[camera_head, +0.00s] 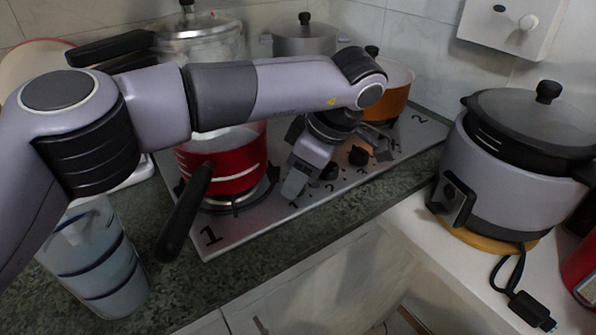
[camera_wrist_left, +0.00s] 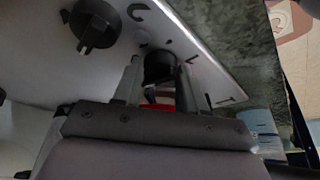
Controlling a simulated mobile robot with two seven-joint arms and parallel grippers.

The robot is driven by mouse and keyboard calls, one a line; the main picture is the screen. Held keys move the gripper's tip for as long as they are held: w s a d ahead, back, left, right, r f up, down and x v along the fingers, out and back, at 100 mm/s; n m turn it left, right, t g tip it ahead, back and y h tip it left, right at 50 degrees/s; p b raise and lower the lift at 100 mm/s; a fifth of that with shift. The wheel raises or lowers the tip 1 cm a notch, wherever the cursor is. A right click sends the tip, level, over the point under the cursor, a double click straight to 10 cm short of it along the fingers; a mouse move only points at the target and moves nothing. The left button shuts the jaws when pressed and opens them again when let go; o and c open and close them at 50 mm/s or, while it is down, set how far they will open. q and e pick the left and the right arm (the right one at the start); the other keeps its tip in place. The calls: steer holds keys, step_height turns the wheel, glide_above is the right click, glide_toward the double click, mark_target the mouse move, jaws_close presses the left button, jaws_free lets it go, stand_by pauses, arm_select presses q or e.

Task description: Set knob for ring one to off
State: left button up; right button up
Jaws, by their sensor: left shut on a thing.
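The cooktop (camera_head: 237,232) is a silvery plate with a "1" at its near left corner and a "2" at its far right corner. My left gripper (camera_head: 311,180) is over its front edge, shut on a dark knob. In the left wrist view the gripper (camera_wrist_left: 158,80) has one finger on each side of this round dark knob (camera_wrist_left: 160,66). The knob's pointer and exact setting are hidden by the fingers. A second black knob (camera_head: 358,155) stands free to the right. A free black knob also shows in the left wrist view (camera_wrist_left: 95,25).
A red pot (camera_head: 232,165) sits on the ring near the "1", its black handle (camera_head: 185,215) jutting over the front edge. An orange pot (camera_head: 392,95) stands behind the knobs. A grey cooker (camera_head: 500,170) is at right, stacked cups (camera_head: 95,260) at left.

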arm_select(q)
steer(key=shift+r+n, duration=0.1)
steer(key=shift+n, duration=0.5)
steer(key=shift+w+n+g+p, duration=0.1)
steer(key=shift+n+g+p, duration=0.2)
steer(key=shift+n, duration=0.2)
steer(key=o, duration=1)
steer(key=shift+y, duration=0.3)
steer(key=shift+o, duration=0.2)
steer(key=shift+d+r, duration=0.1)
